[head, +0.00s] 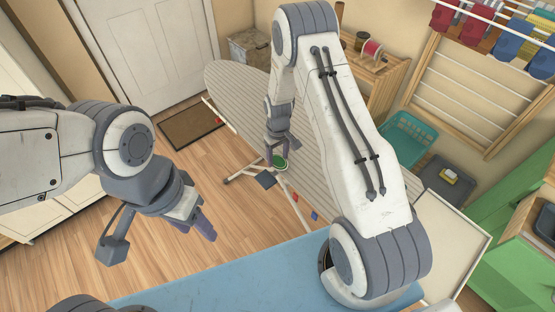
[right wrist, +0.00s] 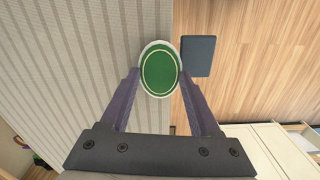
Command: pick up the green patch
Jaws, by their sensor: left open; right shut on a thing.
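The green patch (head: 281,163) is an oval with a pale rim and a thin light ring inside its edge. It also shows in the right wrist view (right wrist: 159,72), between the two fingertips. My right gripper (head: 276,158) is shut on the patch, at the edge of the ironing board. The wrist view does not show clearly whether the patch still touches the board. My left gripper (head: 197,227) is open and empty, over the wooden floor at the left, well away from the patch.
The striped ironing board (head: 232,88) runs behind my right arm. A teal basket (head: 405,138) stands at the right. A blue surface (head: 240,275) lies in front.

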